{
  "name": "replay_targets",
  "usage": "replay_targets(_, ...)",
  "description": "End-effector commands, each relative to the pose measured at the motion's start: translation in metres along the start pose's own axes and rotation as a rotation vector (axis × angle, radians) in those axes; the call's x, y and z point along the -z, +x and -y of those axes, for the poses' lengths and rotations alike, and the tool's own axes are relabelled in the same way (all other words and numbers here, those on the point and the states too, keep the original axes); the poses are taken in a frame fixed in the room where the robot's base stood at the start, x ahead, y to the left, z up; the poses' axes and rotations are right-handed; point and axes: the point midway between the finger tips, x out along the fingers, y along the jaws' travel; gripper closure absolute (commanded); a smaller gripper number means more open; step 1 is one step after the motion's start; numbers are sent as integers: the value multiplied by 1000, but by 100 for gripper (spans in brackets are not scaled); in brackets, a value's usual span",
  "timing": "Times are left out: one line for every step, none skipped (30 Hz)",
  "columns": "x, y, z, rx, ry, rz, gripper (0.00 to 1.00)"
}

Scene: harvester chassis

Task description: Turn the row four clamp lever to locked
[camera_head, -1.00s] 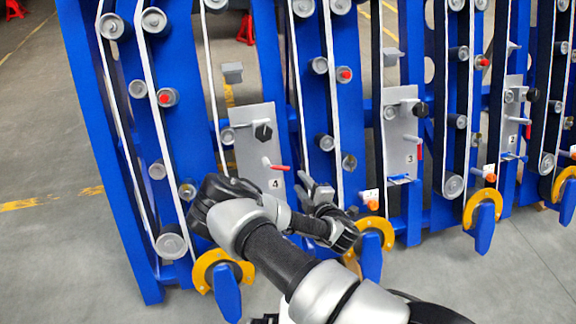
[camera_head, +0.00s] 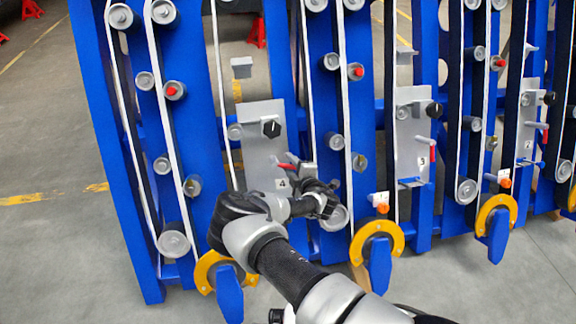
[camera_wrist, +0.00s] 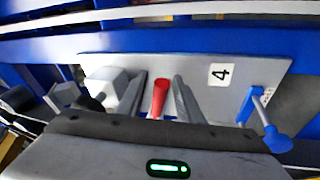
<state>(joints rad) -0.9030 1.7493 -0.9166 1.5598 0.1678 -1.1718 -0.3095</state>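The row four plate (camera_head: 258,156) is a grey panel with a "4" label at its lower edge. Its clamp lever (camera_head: 284,166) has a red handle and sticks out from the plate near my fingertips. In the wrist view the red handle (camera_wrist: 160,97) stands between my two grey fingers, with a gap showing on each side. My gripper (camera_head: 298,168) is open around the lever; in the wrist view its fingers (camera_wrist: 160,100) point at the plate. The lever's base is partly hidden by the fingers in the head view.
A black knob (camera_head: 271,129) sits on the plate above the lever. A blue lever-like part (camera_wrist: 262,120) is at the plate's right in the wrist view. Row three's plate (camera_head: 411,150) and its red lever (camera_head: 426,140) stand to the right. Rollers, belts and blue uprights surround the plate.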

Motion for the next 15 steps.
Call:
replay_targets(0, 6, 2, 0, -1, -2, 67)
replay_targets(-1, 9, 2, 1, -1, -1, 67)
replay_targets(0, 12, 2, 1, -2, -1, 67)
replay_targets(0, 14, 1, 1, -2, -1, 67)
replay_targets(0, 16, 1, 1, -2, -1, 67)
replay_targets(0, 17, 1, 1, -2, 0, 67)
replay_targets(0, 18, 1, 1, -2, 1, 67)
replay_targets(0, 18, 1, 1, -1, 1, 67)
replay_targets(0, 19, 0, 1, -1, 1, 67)
replay_targets(0, 19, 0, 1, -1, 1, 67)
replay_targets(0, 19, 0, 1, -1, 1, 67)
replay_targets(0, 19, 0, 1, -1, 1, 67)
replay_targets(0, 19, 0, 1, -1, 1, 67)
replay_targets(0, 19, 0, 1, -1, 1, 67)
replay_targets(0, 19, 0, 1, -1, 1, 69)
